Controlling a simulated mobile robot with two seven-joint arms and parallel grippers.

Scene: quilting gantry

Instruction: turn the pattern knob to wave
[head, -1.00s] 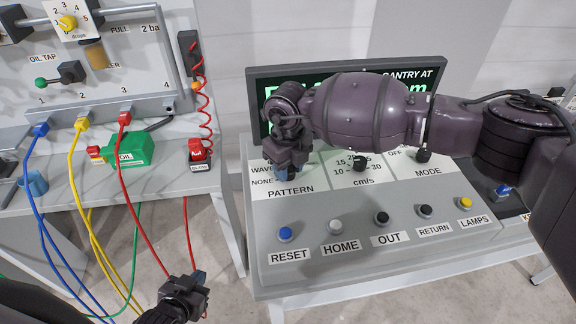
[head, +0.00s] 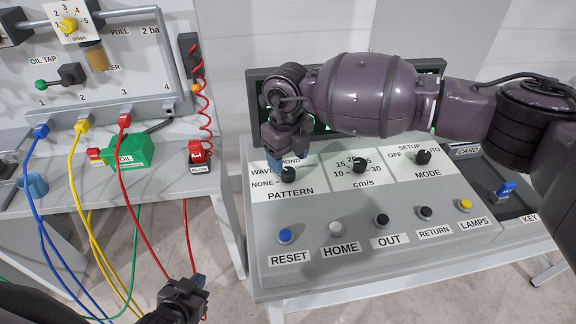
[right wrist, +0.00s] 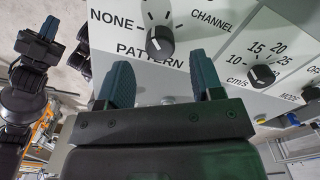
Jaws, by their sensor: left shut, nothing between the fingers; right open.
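The pattern knob (head: 287,174) is a small black dial on a white plate on the console, with NONE and WAVE labels to its left. My right gripper (head: 275,163) is just above and behind it, apart from it as far as I can see. In the right wrist view the knob (right wrist: 160,42) lies beyond the open, empty fingers (right wrist: 163,80), roughly centred between them. A small white mark shows on the knob; which label it points at is hard to tell. My left gripper (head: 188,292) is shut and empty at the lower left, away from the console.
The speed knob (head: 359,166) and mode knob (head: 423,157) stand to the right of the pattern knob. A row of buttons, including blue RESET (head: 285,235), lies in front. A screen (head: 256,85) stands behind. Coloured cables and a green oil box (head: 130,149) are left.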

